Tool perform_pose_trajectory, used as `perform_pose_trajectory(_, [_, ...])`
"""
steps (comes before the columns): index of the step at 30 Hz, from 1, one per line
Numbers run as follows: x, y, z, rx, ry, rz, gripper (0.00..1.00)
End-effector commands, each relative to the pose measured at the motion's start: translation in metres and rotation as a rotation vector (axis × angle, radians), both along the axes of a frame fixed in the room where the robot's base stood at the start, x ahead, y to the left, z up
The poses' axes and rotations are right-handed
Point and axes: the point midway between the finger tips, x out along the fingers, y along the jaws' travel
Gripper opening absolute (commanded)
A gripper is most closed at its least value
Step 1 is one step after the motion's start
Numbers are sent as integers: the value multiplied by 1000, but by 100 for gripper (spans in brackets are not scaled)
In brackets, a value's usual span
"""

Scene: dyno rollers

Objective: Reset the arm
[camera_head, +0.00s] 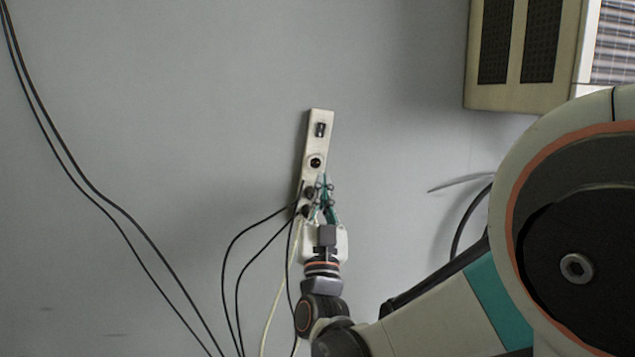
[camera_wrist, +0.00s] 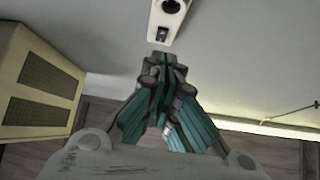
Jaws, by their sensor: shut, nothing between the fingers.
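My gripper (camera_head: 326,192) is in front of the lower part of a narrow pale wall panel (camera_head: 318,142). The panel has a dark switch near its top, a round black socket below it, and dark plugs lower down beside the gripper. In the wrist view my gripper (camera_wrist: 168,62) has its teal fingers drawn together, with nothing seen between them. The end of the panel (camera_wrist: 167,17) shows just beyond the fingertips. I cannot tell whether the fingertips touch it. My arm reaches in from the lower right of the head view.
Black cables (camera_head: 234,262) and a pale cable (camera_head: 278,290) hang below the panel. Long black cables (camera_head: 92,190) cross the wall at left. A beige box with dark grilles (camera_head: 522,45) is at upper right; it also shows in the wrist view (camera_wrist: 38,85). The wall between is bare.

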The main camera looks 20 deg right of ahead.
Motion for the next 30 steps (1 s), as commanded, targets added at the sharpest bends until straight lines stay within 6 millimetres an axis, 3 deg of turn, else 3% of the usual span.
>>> perform_pose_trajectory(11, [0, 1, -2, -2, 8, 5, 0])
perform_pose_trajectory(16, [3, 10, -28, -29, 126, 66, 0])
perform_pose_trajectory(23, [-7, 29, -117, -82, 479, 206, 0])
perform_pose_trajectory(30, [-59, 35, -241, -100, 889, 292, 0])
